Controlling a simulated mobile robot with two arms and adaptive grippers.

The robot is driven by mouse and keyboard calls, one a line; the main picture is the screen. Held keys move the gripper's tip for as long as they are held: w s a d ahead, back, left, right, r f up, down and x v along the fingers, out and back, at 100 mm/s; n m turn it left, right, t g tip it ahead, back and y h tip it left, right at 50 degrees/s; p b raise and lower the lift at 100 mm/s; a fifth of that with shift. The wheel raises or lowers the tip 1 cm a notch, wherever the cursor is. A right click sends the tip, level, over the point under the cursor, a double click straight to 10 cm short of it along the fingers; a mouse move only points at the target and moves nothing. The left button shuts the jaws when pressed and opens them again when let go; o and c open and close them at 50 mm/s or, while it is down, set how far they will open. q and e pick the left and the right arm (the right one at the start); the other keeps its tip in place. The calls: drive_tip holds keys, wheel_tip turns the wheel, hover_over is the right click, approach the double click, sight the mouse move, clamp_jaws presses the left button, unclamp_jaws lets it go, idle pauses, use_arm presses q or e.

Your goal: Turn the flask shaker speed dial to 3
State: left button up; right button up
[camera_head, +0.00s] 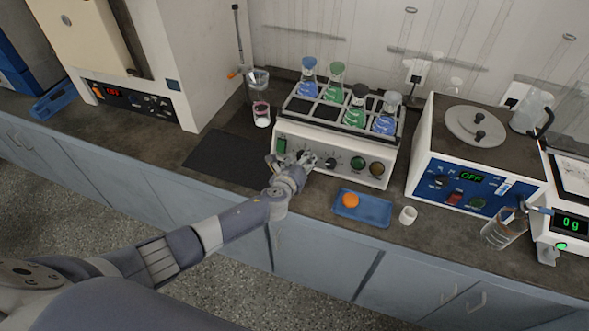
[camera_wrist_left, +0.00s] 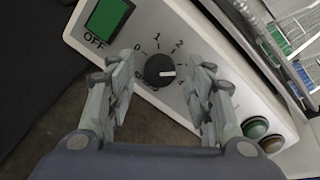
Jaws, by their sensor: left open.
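The flask shaker (camera_head: 310,137) is a white box with a rack of blue and green flasks on top. Its black speed dial (camera_wrist_left: 160,70) shows in the left wrist view, with a white mark pointing right. The numbers 0, 1, 2 and 4 are readable around it. The right finger covers part of the scale, so the mark's exact number is unclear. My left gripper (camera_wrist_left: 168,95) is open, its fingers on either side of the dial in that view; I cannot tell whether they touch it. In the head view my left gripper (camera_head: 304,161) is at the shaker's front panel. My right gripper is not seen.
A green switch (camera_wrist_left: 108,18) marked OFF is left of the dial; green and brown round buttons are right. A blue tray (camera_head: 375,212) with an orange ball and a white cup (camera_head: 408,215) stand in front of the shaker. A dark mat (camera_head: 232,158) lies left.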

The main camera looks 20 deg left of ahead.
use_arm(q)
drive_tip(key=v, duration=1.1)
drive_tip(key=shift+s, duration=0.25)
